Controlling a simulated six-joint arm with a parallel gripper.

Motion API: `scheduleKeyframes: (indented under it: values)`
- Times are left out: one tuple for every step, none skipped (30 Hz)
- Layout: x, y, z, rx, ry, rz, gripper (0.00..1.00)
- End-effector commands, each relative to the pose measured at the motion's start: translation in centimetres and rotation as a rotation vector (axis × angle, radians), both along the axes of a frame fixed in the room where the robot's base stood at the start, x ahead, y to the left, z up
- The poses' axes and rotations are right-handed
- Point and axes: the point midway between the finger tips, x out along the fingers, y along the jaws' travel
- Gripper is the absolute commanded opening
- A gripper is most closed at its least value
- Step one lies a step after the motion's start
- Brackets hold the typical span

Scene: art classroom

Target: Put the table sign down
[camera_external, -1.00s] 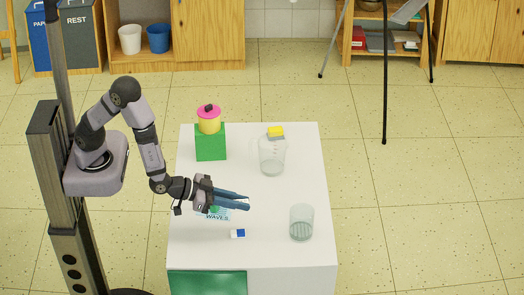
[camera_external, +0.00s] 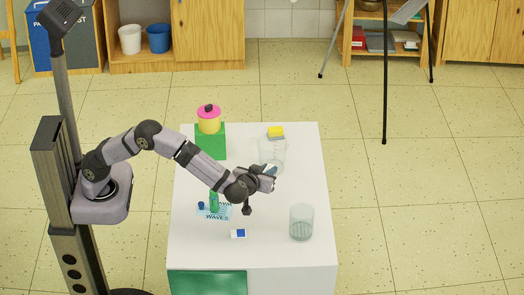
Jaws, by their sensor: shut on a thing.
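A pale blue card with dark lettering that includes "WAVES" (camera_external: 216,216) is on the white table, left of the middle. It looks like the table sign; I cannot tell whether it lies flat or leans. A green upright thing (camera_external: 214,200) and a small dark blue piece (camera_external: 201,205) are at its back edge. My gripper (camera_external: 271,171) is to the right of and behind the card, by the lower part of a clear beaker (camera_external: 272,148). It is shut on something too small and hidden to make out.
A yellow-and-grey block (camera_external: 276,132) is behind the beaker. A clear glass (camera_external: 301,222) and a blue-and-white eraser (camera_external: 238,234) are nearer. The table's right side is mostly clear.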

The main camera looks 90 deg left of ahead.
Motion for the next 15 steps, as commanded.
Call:
scheduleKeyframes:
  values:
    - [0.1, 0.1, -0.6, -0.001, -0.002, 0.016, 0.00]
    - [0.2, 0.2, -0.7, 0.000, -0.002, 0.022, 0.00]
    - [0.2, 0.2, -0.7, 0.000, -0.002, 0.031, 0.00]
    - [0.2, 0.2, -0.7, 0.001, -0.001, 0.035, 0.00]
    - [0.2, 0.3, -0.7, 0.000, -0.002, 0.038, 0.00]
    - [0.3, 0.3, -0.8, 0.000, -0.001, 0.042, 0.00]
    - [0.3, 0.3, -0.8, 0.000, -0.002, 0.043, 0.00]
    - [0.3, 0.3, -0.8, 0.000, -0.001, 0.045, 0.00]
    - [0.3, 0.3, -0.8, 0.001, -0.001, 0.046, 0.00]
    - [0.3, 0.3, -0.8, 0.001, -0.001, 0.046, 0.00]
    - [0.3, 0.3, -0.9, 0.001, 0.000, 0.045, 0.00]
    - [0.3, 0.3, -1.2, 0.001, 0.001, 0.045, 0.00]
    - [0.3, 0.3, -1.5, 0.002, 0.002, 0.045, 0.00]
    - [0.3, 0.3, -1.8, 0.003, 0.001, 0.045, 0.00]
    - [0.2, 0.3, -2.3, 0.003, 0.001, 0.045, 0.00]
